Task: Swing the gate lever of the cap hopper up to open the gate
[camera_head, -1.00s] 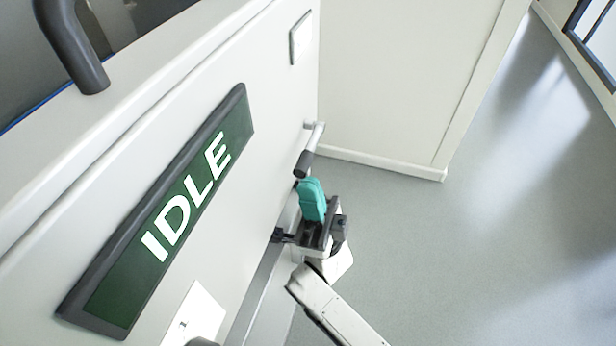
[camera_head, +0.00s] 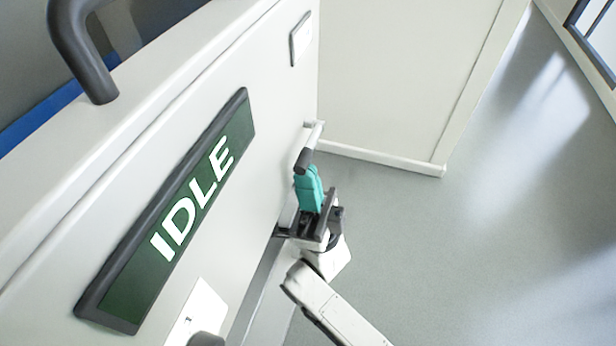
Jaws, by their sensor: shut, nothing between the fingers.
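The gate lever (camera_head: 305,160) sticks out from the far right end of the white machine panel. It has a pale shaft and a dark grip that points down toward my arm. My gripper (camera_head: 308,172) has teal fingers and is shut and empty. Its fingertips are right at the lower end of the dark grip, just below and to the right of it. They look close to touching, but I cannot tell if there is contact. The gate itself does not show.
A green display (camera_head: 180,215) reading IDLE is on the panel, left of my arm. A dark curved handle (camera_head: 75,45) stands at upper left. A white plate with a dark knob (camera_head: 206,339) is at the bottom. A cream wall (camera_head: 400,80) stands behind; grey floor to the right is clear.

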